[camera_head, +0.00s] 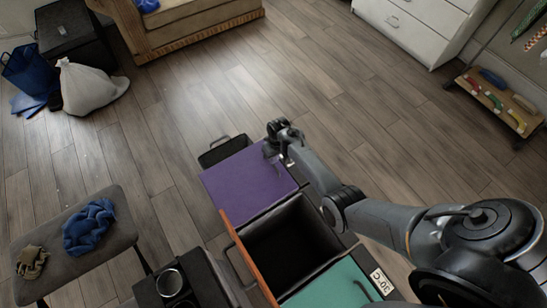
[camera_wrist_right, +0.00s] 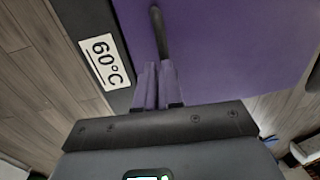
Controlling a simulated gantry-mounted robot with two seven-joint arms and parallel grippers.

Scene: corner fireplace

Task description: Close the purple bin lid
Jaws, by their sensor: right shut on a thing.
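The purple lid (camera_head: 245,183) lies flat or nearly flat over its dark bin, in the middle of the head view. I cannot tell whether it sits fully down on the rim. My right gripper (camera_head: 284,158) is at the lid's right edge. In the right wrist view, its fingers (camera_wrist_right: 157,75) are close together on the dark handle (camera_wrist_right: 160,32) of the purple lid (camera_wrist_right: 225,45). A black bin face with a "60°C" label (camera_wrist_right: 104,61) is beside them. My left gripper is not in view.
Next to the purple lid, an orange lid (camera_head: 250,258) stands up beside an open black bin (camera_head: 292,243). A teal lid (camera_head: 330,286) lies nearer. A grey bench (camera_head: 75,258) with cloths is at left. Wooden floor beyond the bins is clear.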

